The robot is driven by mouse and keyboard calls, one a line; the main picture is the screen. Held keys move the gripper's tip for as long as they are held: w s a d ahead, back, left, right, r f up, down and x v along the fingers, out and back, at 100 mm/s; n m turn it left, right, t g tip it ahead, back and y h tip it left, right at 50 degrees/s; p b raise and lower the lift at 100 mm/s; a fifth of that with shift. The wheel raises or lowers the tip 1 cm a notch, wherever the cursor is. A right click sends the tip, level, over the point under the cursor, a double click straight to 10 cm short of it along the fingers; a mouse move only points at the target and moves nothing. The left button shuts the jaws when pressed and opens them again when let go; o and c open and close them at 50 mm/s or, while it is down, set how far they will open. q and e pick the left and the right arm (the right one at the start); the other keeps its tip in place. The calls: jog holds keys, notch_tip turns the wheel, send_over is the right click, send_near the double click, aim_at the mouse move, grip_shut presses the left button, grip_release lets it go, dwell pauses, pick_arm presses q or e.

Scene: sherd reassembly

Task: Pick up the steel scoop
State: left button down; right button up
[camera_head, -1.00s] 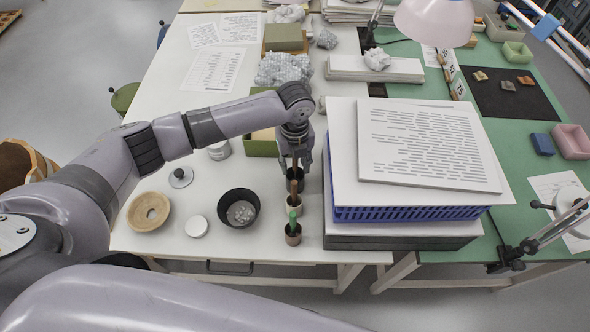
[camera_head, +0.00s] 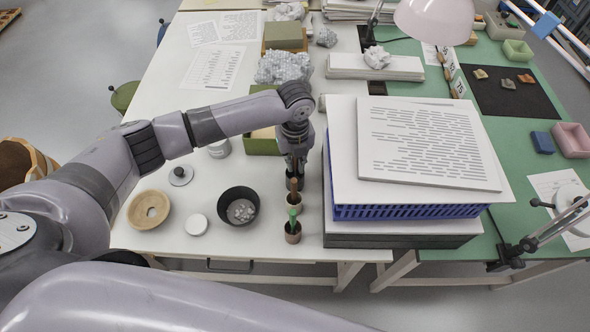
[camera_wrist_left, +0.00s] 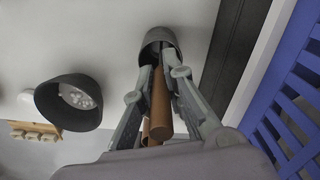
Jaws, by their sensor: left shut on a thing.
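A second brown handle (camera_wrist_left: 149,134) shows close by. No steel scoop head is visible, so I cannot tell whether the held handle is the scoop's. My right gripper is out of view.
A blue crate (camera_head: 405,213) under boards stands close on the right.

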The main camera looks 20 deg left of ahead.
pick_arm(q)
notch_tip(320, 180, up, 20)
jog(key=b, duration=0.2)
dwell(0.6)
jog(key=shift+w, duration=0.1)
dwell(0.3)
